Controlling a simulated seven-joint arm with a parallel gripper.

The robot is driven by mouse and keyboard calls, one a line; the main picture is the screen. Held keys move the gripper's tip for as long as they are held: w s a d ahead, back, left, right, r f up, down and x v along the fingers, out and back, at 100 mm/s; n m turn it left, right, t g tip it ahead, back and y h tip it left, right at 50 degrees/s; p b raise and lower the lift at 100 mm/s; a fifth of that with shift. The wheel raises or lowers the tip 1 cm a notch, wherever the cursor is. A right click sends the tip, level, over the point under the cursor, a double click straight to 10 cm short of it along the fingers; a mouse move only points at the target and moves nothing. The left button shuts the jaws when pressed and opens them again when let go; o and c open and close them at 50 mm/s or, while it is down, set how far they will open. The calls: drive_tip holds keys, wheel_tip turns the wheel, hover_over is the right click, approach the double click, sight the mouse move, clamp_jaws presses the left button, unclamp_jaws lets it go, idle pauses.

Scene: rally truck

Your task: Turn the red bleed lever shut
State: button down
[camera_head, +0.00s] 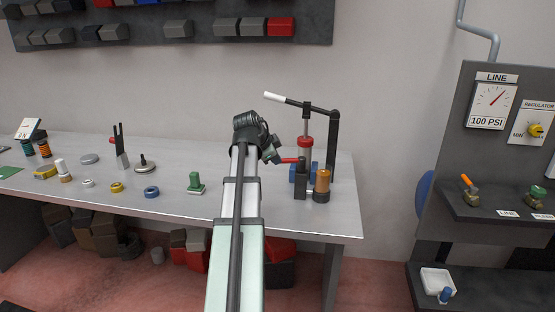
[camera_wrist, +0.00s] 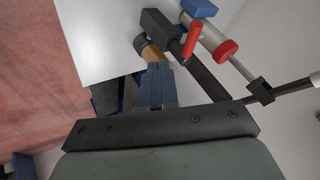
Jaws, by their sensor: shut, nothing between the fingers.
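The red bleed lever (camera_head: 290,160) is a short red bar on the hand pump (camera_head: 332,140) at the bench's right end. In the head view it points left from the pump's dark block, beside my gripper (camera_head: 274,156). In the wrist view the red lever (camera_wrist: 192,39) lies above and right of my shut, empty fingers (camera_wrist: 157,68). A gap shows between them in that picture; their distance in depth is hard to tell. In the head view my arm hides part of the bench, and the fingertips are hard to make out.
The pump has a red collar (camera_head: 305,141), an amber cylinder (camera_head: 322,181) and a white-tipped handle (camera_head: 273,97) reaching left above my gripper. A green part (camera_head: 195,183) and several small parts stand left on the bench (camera_head: 215,160). A gauge panel (camera_head: 492,105) is at right.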

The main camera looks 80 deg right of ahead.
drive_tip(key=s+d+f, duration=0.1)
drive_tip(key=d+f, duration=0.5)
drive_tip(key=d, duration=0.3)
drive_tip(key=shift+s, duration=0.2)
idle(0.3)
drive_tip(key=d+m+g, duration=0.1)
drive_tip(key=w+d+m+y, duration=0.1)
drive_tip(key=m, duration=0.1)
drive_tip(key=shift+w+g, duration=0.15)
drive_tip(key=shift+g, duration=0.25)
drive_tip(key=shift+a, duration=0.1)
